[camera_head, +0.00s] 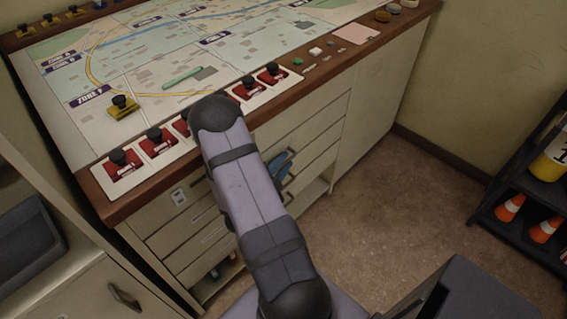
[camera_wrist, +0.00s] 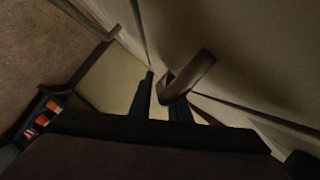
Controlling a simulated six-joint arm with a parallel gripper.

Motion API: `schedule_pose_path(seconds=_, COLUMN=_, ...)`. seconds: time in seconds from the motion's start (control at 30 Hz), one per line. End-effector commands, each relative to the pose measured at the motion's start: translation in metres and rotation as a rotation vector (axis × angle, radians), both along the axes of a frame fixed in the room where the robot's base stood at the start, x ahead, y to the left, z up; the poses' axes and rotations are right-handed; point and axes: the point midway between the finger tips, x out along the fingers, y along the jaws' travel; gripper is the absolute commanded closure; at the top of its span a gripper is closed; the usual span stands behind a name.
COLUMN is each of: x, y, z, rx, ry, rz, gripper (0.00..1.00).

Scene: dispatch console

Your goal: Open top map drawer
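The map console (camera_head: 92,207) has cream drawer fronts (camera_head: 300,122) stacked below its wooden top edge. My arm crosses in front of them and hides part of the drawers. In the wrist view a curved metal handle (camera_wrist: 193,74) stands out from a pale front panel (camera_wrist: 245,50). My gripper (camera_wrist: 160,77) has its two dark fingers apart, close to the handle. The handle's near end overlaps the right finger; I cannot tell whether they touch. No open drawer shows. In the head view my gripper is largely hidden behind the arm.
Red switches (camera_head: 124,162) line the console's front edge, close to my arm. A grey bin (camera_head: 25,250) and a cabinet with a handle (camera_head: 125,297) are at left. A dark shelf with orange cones (camera_head: 510,206) stands at right. The floor (camera_head: 390,205) between is clear.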

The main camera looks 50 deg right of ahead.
Motion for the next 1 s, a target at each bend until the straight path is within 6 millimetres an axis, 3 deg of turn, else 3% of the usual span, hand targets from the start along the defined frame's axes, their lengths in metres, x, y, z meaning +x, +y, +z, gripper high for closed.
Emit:
schedule_pose_path(seconds=0.07, x=0.0, y=0.0, z=0.0, rx=0.0, ry=0.0, rz=0.0, gripper=1.0)
schedule_pose_path(seconds=0.33, x=-0.006, y=0.0, z=-0.001, rx=-0.001, ry=0.002, rz=-0.002, gripper=1.0)
schedule_pose_path(seconds=0.47, x=-0.027, y=-0.001, z=-0.002, rx=-0.002, ry=0.008, rz=-0.006, gripper=1.0)
schedule_pose_path(seconds=0.7, x=-0.084, y=-0.002, z=0.0, rx=-0.004, ry=0.013, rz=-0.01, gripper=1.0)
schedule_pose_path(seconds=0.83, x=-0.097, y=-0.001, z=0.0, rx=-0.002, ry=0.006, rz=-0.006, gripper=1.0)
schedule_pose_path(seconds=1.0, x=-0.098, y=0.0, z=0.001, rx=-0.002, ry=0.0, rz=-0.003, gripper=1.0)
